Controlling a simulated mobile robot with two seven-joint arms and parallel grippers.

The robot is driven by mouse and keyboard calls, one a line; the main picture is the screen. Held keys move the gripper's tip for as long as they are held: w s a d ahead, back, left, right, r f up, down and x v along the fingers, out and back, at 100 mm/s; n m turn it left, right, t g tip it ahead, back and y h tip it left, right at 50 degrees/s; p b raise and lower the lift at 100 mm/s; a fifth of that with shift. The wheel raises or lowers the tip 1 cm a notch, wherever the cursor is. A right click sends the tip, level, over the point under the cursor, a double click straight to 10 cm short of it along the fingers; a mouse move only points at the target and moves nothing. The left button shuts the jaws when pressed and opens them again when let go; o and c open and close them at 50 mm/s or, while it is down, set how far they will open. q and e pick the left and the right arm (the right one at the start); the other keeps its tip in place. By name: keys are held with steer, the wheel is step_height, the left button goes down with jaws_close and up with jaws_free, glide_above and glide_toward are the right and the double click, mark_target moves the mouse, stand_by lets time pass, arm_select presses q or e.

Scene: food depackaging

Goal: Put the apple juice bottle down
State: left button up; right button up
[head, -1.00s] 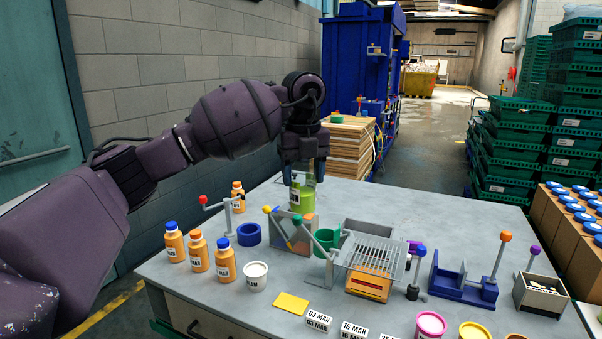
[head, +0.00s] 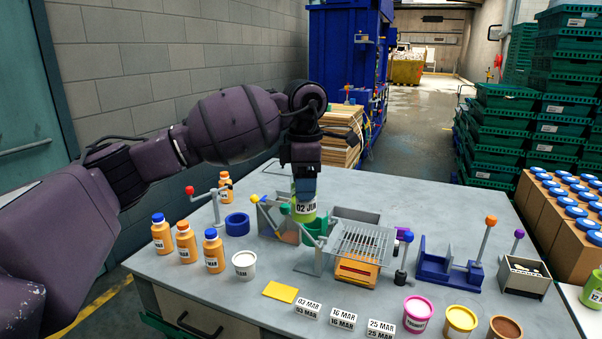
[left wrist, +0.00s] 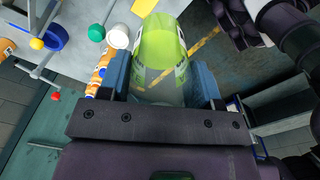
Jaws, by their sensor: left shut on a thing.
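My left gripper (head: 305,188) is shut on the green apple juice bottle (head: 304,210), whose white label reads 02 JUN. In the head view the bottle is roughly upright and overlaps the back of a green ring holder (head: 314,230); I cannot tell whether they touch. The bottle's top is hidden by the gripper. In the left wrist view the bottle (left wrist: 160,55) is between the two blue fingers. Dark parts of my other arm seem to show at that view's upper right, but no fingertips are clear there.
A wire rack (head: 362,240) stands right of the holder, and a lever stand (head: 274,222) left of it. Orange bottles (head: 186,242), a blue ring (head: 237,224) and a white tub (head: 244,264) are further left. A blue fixture (head: 450,272) is at right. The back right of the table is clear.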

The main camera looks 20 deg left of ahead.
mark_target(311, 209)
arm_select(q)
steer(key=m, duration=0.1)
steer(key=f+m, duration=0.1)
steer(key=m, duration=0.1)
steer(key=shift+s+d+f+m, duration=0.2)
steer(key=shift+d+m, duration=0.1)
steer(key=shift+d, duration=0.1)
steer(key=f+m, duration=0.1)
steer(key=m, duration=0.1)
steer(key=s+d+f+m, duration=0.1)
steer(key=m, duration=0.2)
steer(key=f+m, duration=0.1)
steer(key=m, duration=0.1)
steer(key=shift+s+d+f, duration=0.15)
steer(key=shift+s+d, duration=0.05)
steer(key=shift+d, duration=0.05)
steer(key=s+d+f+m, duration=0.1)
steer(key=s+f+m, duration=0.4)
steer(key=f, duration=0.3)
steer(key=s+d+f+m, duration=0.1)
steer(key=s+f+m, duration=0.4)
steer(key=f+m, duration=0.3)
steer(key=shift+s+d+m, duration=0.3)
steer(key=shift+s+d, duration=0.05)
steer(key=shift+s, duration=0.05)
